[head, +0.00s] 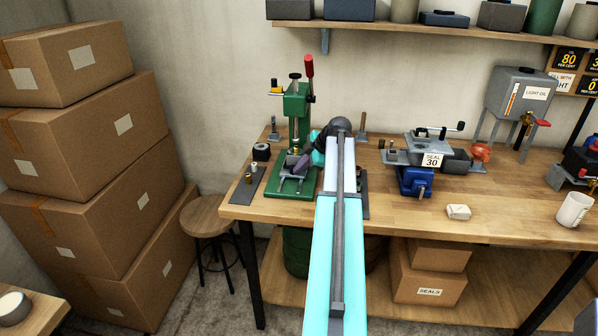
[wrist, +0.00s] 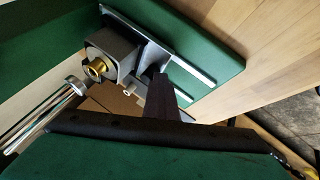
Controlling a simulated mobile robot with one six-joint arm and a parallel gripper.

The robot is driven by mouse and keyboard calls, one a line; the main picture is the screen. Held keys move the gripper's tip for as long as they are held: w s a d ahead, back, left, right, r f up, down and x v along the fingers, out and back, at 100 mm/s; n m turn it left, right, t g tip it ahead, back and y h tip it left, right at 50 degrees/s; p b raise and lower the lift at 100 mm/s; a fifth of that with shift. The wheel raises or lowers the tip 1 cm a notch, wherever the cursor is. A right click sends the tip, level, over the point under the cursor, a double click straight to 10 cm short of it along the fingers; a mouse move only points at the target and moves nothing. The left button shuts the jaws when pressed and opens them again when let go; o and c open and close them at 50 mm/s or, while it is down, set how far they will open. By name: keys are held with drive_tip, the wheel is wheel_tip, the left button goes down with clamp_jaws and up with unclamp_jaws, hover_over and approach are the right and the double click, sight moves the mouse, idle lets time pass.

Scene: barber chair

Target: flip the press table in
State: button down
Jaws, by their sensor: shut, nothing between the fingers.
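The green press (head: 296,103) stands at the left end of the workbench, with a red-knobbed lever upright at its top. In the wrist view, a grey block with a brass fitting (wrist: 98,67) sits on a grey plate (wrist: 183,68) over the green base (wrist: 213,48). My gripper (head: 301,164) is over the press base, close to the table; its dark fingers also show in the wrist view (wrist: 163,95), shut and empty, near the plate. I cannot tell whether they touch it.
A blue vise-like fixture (head: 416,181) stands to the right on the workbench (head: 400,213). Small brass parts (head: 249,177) lie left of the base. A stool (head: 207,216) and stacked cartons (head: 110,128) are at the left.

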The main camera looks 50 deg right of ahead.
idle(0.3)
drive_tip(key=shift+s+a+f+b, duration=0.1)
drive_tip(key=shift+s+a+b, duration=0.2)
drive_tip(key=shift+s+a, duration=0.85)
drive_tip(key=shift+s, duration=0.35)
drive_tip(key=b+v, duration=0.2)
drive_tip(key=v, duration=0.8)
drive_tip(key=shift+s, duration=0.2)
